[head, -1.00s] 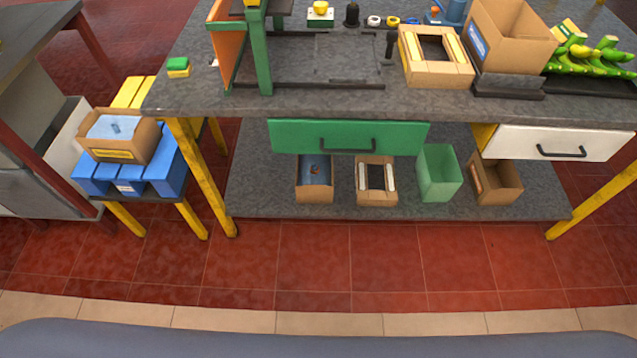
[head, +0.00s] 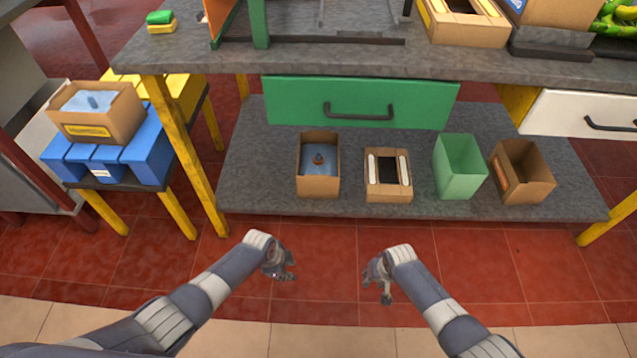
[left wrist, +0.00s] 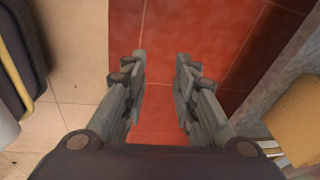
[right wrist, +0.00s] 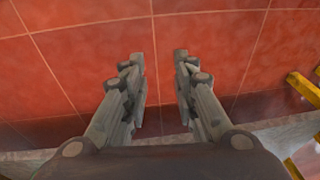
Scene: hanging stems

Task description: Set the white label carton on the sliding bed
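I cannot make out a white label on any carton. On the lower shelf stand an open carton with a blue-grey inside (head: 318,187), a carton with white strips around a dark opening (head: 388,195) and a carton with an orange label (head: 527,190). A dark flat frame with a rail (head: 330,41), perhaps the sliding bed, lies on the bench top, cut off by the picture's upper edge. My left gripper (head: 285,273) and right gripper (head: 377,290) are over the floor in front of the shelf. Both are open and empty in the wrist views (left wrist: 160,62) (right wrist: 159,55).
A green bin (head: 460,185) stands between shelf cartons. A yellow-label carton (head: 97,125) sits on blue boxes (head: 150,150) at left. Yellow legs (head: 185,150) flank the shelf.

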